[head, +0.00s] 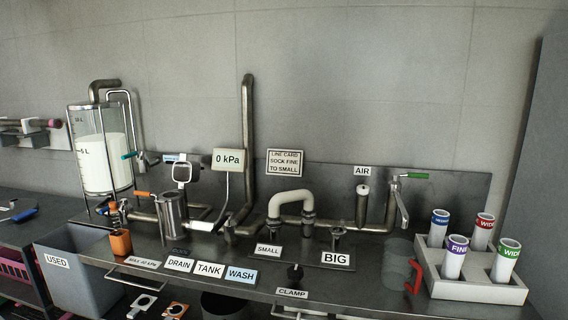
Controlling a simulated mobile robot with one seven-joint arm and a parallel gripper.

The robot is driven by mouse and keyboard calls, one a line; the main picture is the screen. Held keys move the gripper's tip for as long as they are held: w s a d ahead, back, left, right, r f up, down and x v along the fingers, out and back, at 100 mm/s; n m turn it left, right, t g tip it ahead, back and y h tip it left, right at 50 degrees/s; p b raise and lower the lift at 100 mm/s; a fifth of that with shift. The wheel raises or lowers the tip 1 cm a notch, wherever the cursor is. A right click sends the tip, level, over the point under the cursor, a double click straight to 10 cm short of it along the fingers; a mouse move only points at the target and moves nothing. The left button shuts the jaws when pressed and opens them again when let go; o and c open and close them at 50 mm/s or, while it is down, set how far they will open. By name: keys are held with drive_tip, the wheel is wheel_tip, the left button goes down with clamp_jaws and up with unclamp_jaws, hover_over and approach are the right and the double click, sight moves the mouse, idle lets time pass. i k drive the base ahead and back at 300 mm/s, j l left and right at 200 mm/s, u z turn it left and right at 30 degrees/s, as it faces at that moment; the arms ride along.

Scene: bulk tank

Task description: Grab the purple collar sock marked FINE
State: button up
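The purple-collared sock marked FINE (455,260) stands upright in the front left place of a pale grey rack (475,291) at the right end of the bench. It is a white tube with a purple band. Behind it stands a blue-collared sock (437,227), its label too small to read surely. A red-collared sock (481,234) stands at the back right and a green-collared one marked WIDE (504,263) at the front right. My gripper is not in view.
A red handle (414,278) and a grey see-through cylinder (397,272) stand just left of the rack. Pipes and the SMALL (268,250) and BIG (335,258) ports fill the middle. A dark panel (538,180) rises at right.

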sight(457, 246)
drive_tip(key=l+z, duration=0.35)
drive_tip(key=l, duration=1.3)
